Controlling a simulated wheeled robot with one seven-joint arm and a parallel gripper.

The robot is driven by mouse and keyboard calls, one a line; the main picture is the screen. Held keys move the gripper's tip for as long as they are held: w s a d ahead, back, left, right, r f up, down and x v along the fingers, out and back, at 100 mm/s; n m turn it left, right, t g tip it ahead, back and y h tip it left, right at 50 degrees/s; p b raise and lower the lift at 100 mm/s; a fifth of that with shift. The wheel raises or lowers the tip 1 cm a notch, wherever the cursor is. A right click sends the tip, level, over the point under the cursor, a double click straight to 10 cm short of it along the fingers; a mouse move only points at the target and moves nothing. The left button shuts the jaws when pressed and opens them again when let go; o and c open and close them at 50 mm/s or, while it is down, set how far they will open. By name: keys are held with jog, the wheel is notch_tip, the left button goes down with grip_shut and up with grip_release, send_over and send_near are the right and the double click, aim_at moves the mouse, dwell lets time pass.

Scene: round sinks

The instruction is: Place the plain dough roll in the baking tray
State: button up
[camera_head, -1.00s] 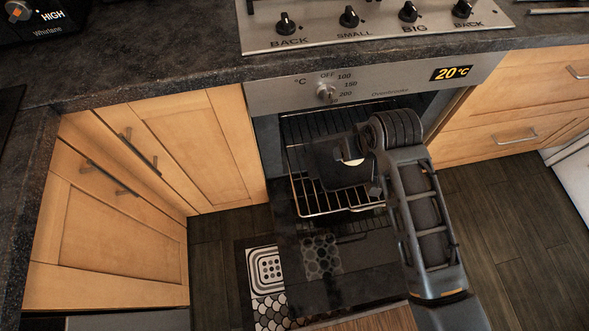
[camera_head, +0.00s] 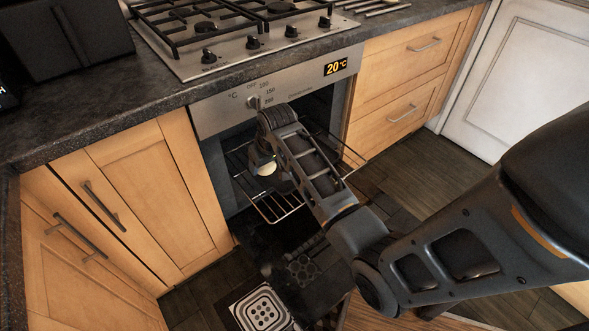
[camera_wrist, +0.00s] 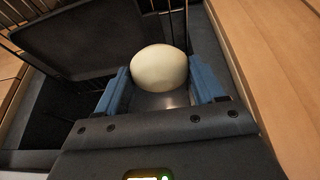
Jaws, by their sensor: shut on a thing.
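The plain dough roll (camera_wrist: 159,66) is pale, smooth and rounded. It sits between the two blue fingers of my gripper (camera_wrist: 160,84), which is shut on it. In the head view the dough roll (camera_head: 266,170) is a small pale patch beside my gripper (camera_head: 262,162), inside the oven opening over the wire rack. The baking tray (camera_wrist: 78,38) is dark and flat, to the left of the dough roll in the wrist view, and looks apart from it. My arm hides much of the tray in the head view.
The wire rack (camera_head: 278,208) sticks out of the open oven. The lowered oven door (camera_head: 292,262) lies below it. Wooden cabinets (camera_head: 150,195) flank the oven on the left, and drawers (camera_head: 405,85) on the right. A gas hob (camera_head: 230,30) is above.

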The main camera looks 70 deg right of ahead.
jog(key=s+d+f+m+h+b, duration=0.15)
jog(key=s+d+m, duration=0.25)
jog(key=s+d, duration=0.9)
jog(key=shift+g+y, duration=0.25)
jog(key=shift+g, duration=0.15)
jog(key=w+f+b, duration=0.1)
jog(key=w+f, duration=0.1)
jog(key=w, duration=0.2)
jog(key=w+f, duration=0.2)
jog(key=w, duration=0.2)
jog(key=w+a+f+b, duration=0.1)
jog(key=w+f, duration=0.2)
jog(key=w, duration=0.1)
jog(key=shift+w+a+f+b, duration=0.1)
jog(key=shift+w+b, duration=0.15)
jog(key=shift+b, duration=0.1)
jog(key=shift+f+b, duration=0.45)
jog(key=shift+f, duration=1.55)
jog(key=shift+f, duration=0.2)
jog(key=o, duration=1)
jog(key=shift+o, duration=0.2)
